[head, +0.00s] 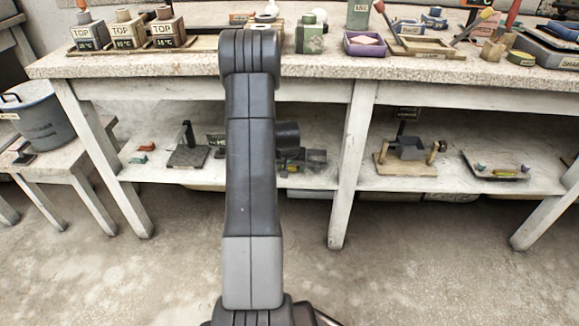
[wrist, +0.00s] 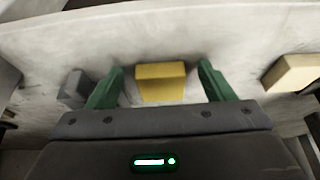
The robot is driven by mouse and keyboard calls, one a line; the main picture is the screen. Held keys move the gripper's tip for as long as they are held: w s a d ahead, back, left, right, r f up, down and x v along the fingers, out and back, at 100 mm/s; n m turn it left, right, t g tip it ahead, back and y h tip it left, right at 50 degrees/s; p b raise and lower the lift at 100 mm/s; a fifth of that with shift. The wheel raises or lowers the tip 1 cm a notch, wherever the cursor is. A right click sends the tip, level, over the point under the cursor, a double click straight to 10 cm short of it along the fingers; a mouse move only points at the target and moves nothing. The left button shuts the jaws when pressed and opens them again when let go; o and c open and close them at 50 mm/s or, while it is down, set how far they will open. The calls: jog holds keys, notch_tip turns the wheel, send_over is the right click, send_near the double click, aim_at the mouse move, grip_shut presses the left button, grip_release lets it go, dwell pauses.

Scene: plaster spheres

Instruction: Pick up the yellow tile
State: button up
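The yellow tile (wrist: 160,84) is a small yellow block on a pale surface, in the middle of the wrist view. My gripper (wrist: 160,82) is open, with one green finger on each side of the tile. There are gaps between the tile and both fingers, so it is not gripped. In the head view my arm stands upright in front of the bench, and the gripper's fingers are hidden behind it. A small yellow piece (head: 298,194) shows low on the shelf just right of my arm; I cannot tell if it is the same tile.
A dark grey block (wrist: 73,86) sits left of the left finger. A cream block (wrist: 292,72) sits to the right. The bench top (head: 330,66) above the lower shelf (head: 345,178) is crowded. A bench leg (head: 352,165) stands right of my arm.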

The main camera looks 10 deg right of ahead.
jog(key=c, duration=1)
jog(key=shift+r, duration=0.15)
